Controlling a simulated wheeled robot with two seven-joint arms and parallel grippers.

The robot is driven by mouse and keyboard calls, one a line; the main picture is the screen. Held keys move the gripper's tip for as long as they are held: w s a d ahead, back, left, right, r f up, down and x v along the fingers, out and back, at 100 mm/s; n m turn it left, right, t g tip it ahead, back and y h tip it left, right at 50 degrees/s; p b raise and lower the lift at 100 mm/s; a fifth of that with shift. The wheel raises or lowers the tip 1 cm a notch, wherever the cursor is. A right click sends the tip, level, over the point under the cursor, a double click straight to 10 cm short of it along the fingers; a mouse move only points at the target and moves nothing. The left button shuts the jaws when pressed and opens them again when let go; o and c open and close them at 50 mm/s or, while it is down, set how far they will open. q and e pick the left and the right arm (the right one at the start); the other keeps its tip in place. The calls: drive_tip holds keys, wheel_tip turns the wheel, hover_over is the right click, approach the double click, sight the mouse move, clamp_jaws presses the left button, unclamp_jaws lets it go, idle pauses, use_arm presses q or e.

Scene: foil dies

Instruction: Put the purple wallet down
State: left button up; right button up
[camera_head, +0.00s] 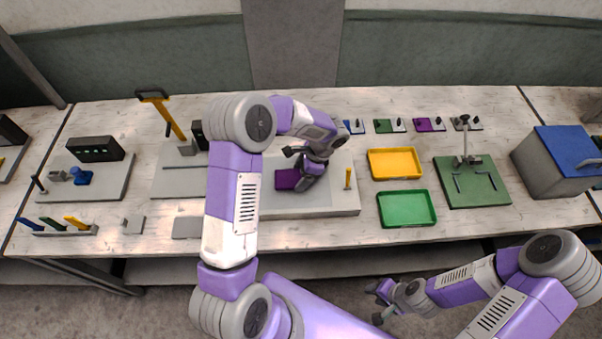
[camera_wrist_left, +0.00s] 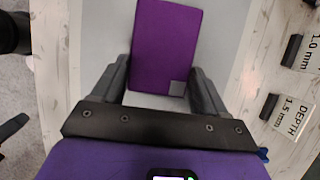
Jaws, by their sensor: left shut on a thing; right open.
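The purple wallet (camera_head: 287,180) is at the grey plate (camera_head: 330,203) in the middle of the bench. My left gripper (camera_head: 300,172) is shut on it from above. In the left wrist view the wallet (camera_wrist_left: 166,50) lies between the two fingers (camera_wrist_left: 158,82), flat side to the camera, with a small grey square at its near corner. Whether its underside touches the plate is hidden. My right gripper (camera_head: 377,302) is open and empty, low in front of the bench's edge.
A yellow tray (camera_head: 395,163) and a green tray (camera_head: 407,209) lie right of the plate. An orange peg (camera_head: 348,178) stands on the plate's right side. A green board with a metal stand (camera_head: 472,182) and a blue-lidded box (camera_head: 560,160) are further right. Depth labels (camera_wrist_left: 292,117) lie beside the plate.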

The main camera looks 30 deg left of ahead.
use_arm(q)
drive_tip(key=shift+f, duration=0.2)
drive_tip(key=o, duration=1.1)
drive_tip(key=shift+r, duration=0.1)
drive_tip(key=shift+r, duration=0.15)
